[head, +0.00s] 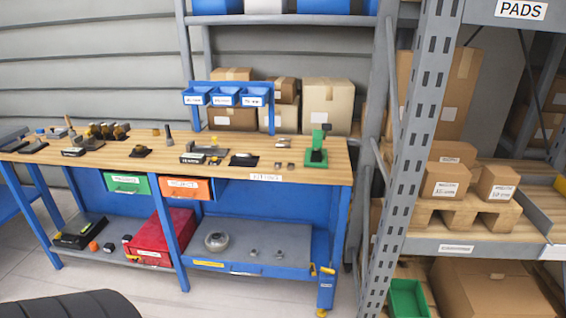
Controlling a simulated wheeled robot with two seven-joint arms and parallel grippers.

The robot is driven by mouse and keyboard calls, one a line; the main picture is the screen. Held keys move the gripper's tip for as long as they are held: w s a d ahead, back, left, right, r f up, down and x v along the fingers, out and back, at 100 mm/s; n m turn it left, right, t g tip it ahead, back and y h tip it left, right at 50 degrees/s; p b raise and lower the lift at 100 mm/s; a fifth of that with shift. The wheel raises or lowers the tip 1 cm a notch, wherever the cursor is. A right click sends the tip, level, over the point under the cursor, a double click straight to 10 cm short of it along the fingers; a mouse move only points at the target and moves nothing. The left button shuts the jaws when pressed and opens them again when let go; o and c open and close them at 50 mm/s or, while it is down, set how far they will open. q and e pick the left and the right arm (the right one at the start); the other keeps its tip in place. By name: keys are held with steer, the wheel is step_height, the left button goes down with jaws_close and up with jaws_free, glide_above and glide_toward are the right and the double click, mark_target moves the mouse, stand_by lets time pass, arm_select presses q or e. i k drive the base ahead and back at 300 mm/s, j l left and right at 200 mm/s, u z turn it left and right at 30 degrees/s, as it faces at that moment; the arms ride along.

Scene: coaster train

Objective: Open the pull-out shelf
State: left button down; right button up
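A blue workbench with a wooden top (225,170) stands in front of me. Under its right half, low down, is a grey shelf (278,240) with a blue front edge, a yellow label (208,263) and what looks like a small handle along the front. It looks like the pull-out shelf and sits within the bench legs, with no clear sign of being drawn out. A round metal part (216,242) and small pieces lie on it. Neither of my grippers is in view.
A green drawer (126,183) and an orange drawer (186,188) hang under the benchtop. A red box (160,238) stands on the lower left shelf. A grey rack upright (412,150) stands close at right. A dark rounded shape (72,306) is at bottom left.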

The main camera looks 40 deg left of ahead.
mark_target(268, 236)
steer(key=u, duration=1.6)
